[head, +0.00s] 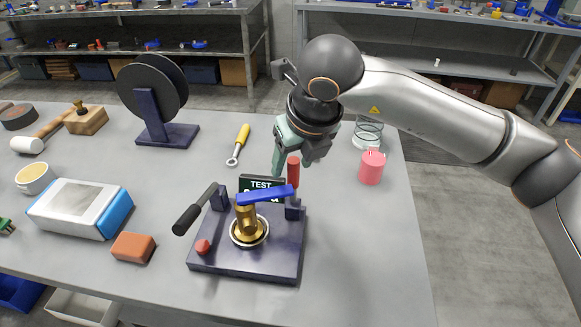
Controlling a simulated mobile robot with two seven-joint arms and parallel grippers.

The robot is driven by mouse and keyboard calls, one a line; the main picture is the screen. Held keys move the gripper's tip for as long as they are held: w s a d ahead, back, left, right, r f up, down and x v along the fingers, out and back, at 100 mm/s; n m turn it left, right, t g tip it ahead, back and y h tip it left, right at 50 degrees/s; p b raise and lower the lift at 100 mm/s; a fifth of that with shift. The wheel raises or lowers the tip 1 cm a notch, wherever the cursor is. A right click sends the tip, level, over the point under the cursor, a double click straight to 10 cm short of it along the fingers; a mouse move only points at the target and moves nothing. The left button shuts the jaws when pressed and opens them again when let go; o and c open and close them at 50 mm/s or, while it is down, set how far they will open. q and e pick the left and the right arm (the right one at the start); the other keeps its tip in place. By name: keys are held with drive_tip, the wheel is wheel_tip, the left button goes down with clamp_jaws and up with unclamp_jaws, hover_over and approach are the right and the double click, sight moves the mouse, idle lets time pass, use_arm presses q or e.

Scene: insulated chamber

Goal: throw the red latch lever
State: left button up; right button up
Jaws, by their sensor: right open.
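The red latch lever (293,172) stands upright at the back right of a dark purple test fixture (240,262) on the table. Its top end is close under my right gripper (296,158). The right gripper is open and points down, one finger on the left of the lever's top and the other on its right. I cannot tell whether the fingers touch the lever. My left gripper is not in view.
A black-handled lever (190,216) leans to the left on the fixture, near a red knob (203,247). A TEST sign (262,184) stands behind the brass fitting. A pink cylinder (372,167) and a wire coil (367,133) stand to the right. The table's front right is clear.

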sight(290, 170)
drive_tip(key=shift+x, duration=1.7)
clamp_jaws()
